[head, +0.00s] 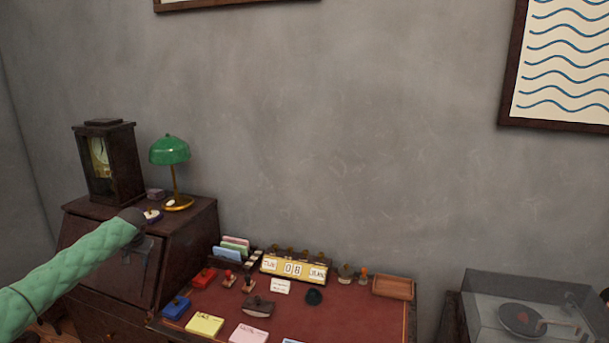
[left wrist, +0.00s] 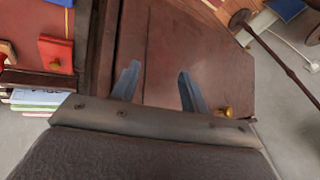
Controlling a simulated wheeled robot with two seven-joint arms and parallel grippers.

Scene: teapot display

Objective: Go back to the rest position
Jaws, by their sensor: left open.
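My left arm, in a green quilted sleeve, comes in from the left in the head view. Its gripper (head: 139,262) hangs in front of the dark wooden slant-front cabinet, small and dim against it. In the left wrist view the two blue-grey fingers (left wrist: 157,88) stand apart with nothing between them. The cabinet's brown slanted front (left wrist: 190,45) lies behind the fingers. A brass knob (left wrist: 227,112) shows beside the right finger. My right gripper is not in view.
The slant-front cabinet (head: 190,250) carries a clock (head: 108,162) and a green lamp (head: 169,150). The red-topped desk (head: 345,315) holds a yellow date block (head: 293,268), ink pads, stamps and notes. A record player (head: 522,318) stands at right. Free air lies above the desk.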

